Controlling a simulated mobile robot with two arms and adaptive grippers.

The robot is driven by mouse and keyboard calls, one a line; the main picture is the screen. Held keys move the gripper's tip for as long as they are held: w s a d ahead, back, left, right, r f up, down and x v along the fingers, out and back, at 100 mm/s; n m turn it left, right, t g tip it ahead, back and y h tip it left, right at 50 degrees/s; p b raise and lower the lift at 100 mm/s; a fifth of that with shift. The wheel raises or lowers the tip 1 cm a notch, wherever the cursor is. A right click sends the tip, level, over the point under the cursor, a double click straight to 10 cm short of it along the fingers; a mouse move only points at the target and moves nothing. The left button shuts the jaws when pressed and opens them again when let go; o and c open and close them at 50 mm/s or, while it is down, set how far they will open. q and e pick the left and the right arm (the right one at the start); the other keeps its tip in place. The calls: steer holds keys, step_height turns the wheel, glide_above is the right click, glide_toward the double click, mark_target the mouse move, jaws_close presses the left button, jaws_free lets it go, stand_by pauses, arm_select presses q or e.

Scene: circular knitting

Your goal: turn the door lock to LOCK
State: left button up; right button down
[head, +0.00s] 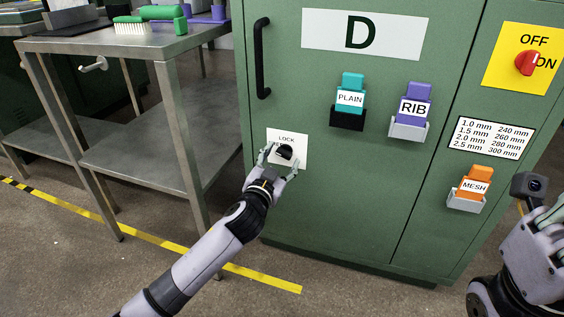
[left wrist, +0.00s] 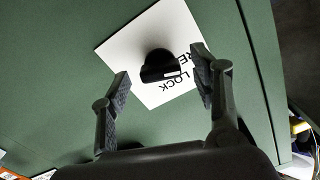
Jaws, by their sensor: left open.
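The door lock is a black knob (head: 285,152) on a white plate (head: 301,138) low on the green cabinet door. The word LOCK shows at the plate's top; a second word is mostly hidden. My left gripper (head: 279,163) is open in front of the knob. In the left wrist view the knob (left wrist: 158,64) sits between the spread fingers (left wrist: 163,80), with a gap on each side. A small white mark shows on the knob; which word it points to I cannot tell. My right gripper (head: 545,225) is at the right edge, partly cut off.
The door has a black handle (head: 261,58), PLAIN (head: 350,99), RIB (head: 413,107) and MESH (head: 474,186) pieces in holders. A red switch (head: 527,63) is at upper right. A metal table (head: 125,40) stands at left. The floor before the cabinet is clear.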

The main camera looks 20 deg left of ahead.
arm_select(q)
steer(key=shift+w, duration=0.55)
steer(key=shift+c, duration=0.4)
steer(key=c, duration=1.1)
